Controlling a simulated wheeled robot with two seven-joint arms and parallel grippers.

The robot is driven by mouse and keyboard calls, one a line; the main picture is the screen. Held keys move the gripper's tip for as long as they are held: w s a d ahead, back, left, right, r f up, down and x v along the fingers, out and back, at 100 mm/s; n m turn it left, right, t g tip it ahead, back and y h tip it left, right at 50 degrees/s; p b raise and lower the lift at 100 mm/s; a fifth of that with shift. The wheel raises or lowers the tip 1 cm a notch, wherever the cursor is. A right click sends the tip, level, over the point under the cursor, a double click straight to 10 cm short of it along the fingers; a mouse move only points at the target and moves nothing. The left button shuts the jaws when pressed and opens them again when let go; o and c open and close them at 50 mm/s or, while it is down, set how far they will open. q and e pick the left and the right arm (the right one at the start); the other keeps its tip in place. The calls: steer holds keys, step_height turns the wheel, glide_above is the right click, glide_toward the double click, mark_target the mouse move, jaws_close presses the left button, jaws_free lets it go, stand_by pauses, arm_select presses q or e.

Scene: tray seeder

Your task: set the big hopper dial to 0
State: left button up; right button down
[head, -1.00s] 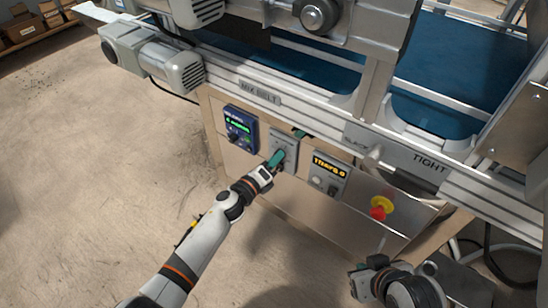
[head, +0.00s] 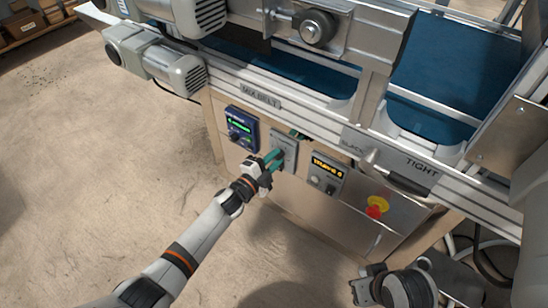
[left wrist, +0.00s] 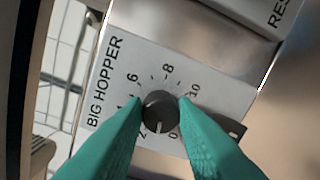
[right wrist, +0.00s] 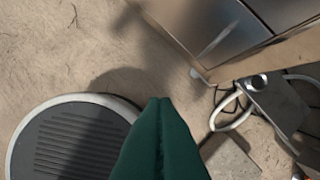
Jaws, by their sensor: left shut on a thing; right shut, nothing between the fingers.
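The big hopper dial (left wrist: 160,109) is a dark round knob on a grey plate (left wrist: 150,62) marked BIG HOPPER, with numbers around it. Its white pointer line faces down in the left wrist view, between the 2 and the 0, nearer the 0. My left gripper (left wrist: 161,103) is shut on the knob, one green finger on each side. In the head view the left gripper (head: 273,160) reaches the grey dial plate (head: 285,146), hiding the knob. My right gripper (right wrist: 160,102) is shut and empty, low over the floor, away from the panel.
Left of the dial plate is a blue control box (head: 241,127) with a green display. Right of it is a grey box (head: 327,174) with a yellow display, then a red stop button (head: 376,207). The conveyor rail (head: 300,115) runs above. Open floor (head: 100,180) lies to the left.

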arm_select(q)
steer(key=shift+w+a+n+p, duration=0.1)
steer(key=shift+n+p, duration=0.15)
steer(key=shift+n, duration=1.4)
steer(key=shift+a+n+p, duration=0.1)
steer(key=shift+n+p, duration=0.1)
steer(key=shift+n, duration=1.45)
arm_select(e)
steer(key=shift+s+x, duration=0.2)
steer(key=shift+x, duration=1.9)
steer(key=shift+f, duration=0.25)
arm_select(q)
steer(key=shift+d, duration=0.1)
steer(key=o, duration=1)
arm_select(e)
steer(key=shift+w+r, duration=0.1)
steer(key=shift+r, duration=0.05)
steer(key=shift+r, duration=0.1)
arm_select(q)
steer(key=p+v, duration=0.3)
steer(key=v, duration=0.9)
steer(key=shift+f, duration=0.2)
arm_select(e)
step_height(320, 180, down, 11)
steer(key=s, duration=0.1)
steer(key=shift+g, duration=0.4)
